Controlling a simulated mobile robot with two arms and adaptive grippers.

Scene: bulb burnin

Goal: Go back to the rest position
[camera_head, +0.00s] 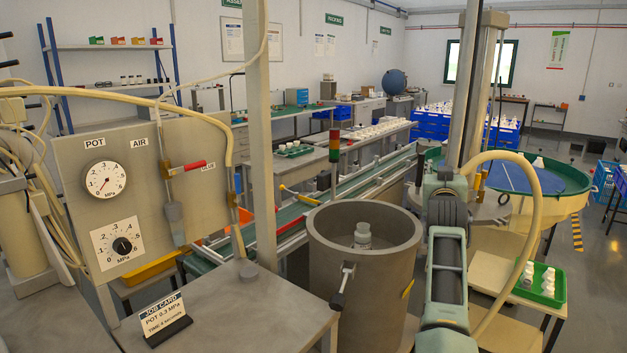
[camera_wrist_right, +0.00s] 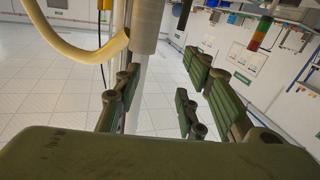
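My right arm (camera_head: 446,265) rises in front of the pot's right side in the head view; its fingers are hard to make out there. In the right wrist view my right gripper (camera_wrist_right: 160,100) has its dark green fingers spread apart with nothing between them. My left gripper does not show in either view. The grey open pot (camera_head: 362,290) stands in the middle with a pale, bulb-like part (camera_head: 362,236) inside. A black-handled valve (camera_head: 342,286) is on its wall.
Left of the pot stands a grey panel with a POT gauge (camera_head: 105,181), a regulator dial (camera_head: 117,244) and a red lever (camera_head: 195,166). A job card (camera_head: 163,318) stands on the bench. A green tray (camera_head: 543,285) of white parts is at right. A hose (camera_head: 530,215) loops beside my right arm.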

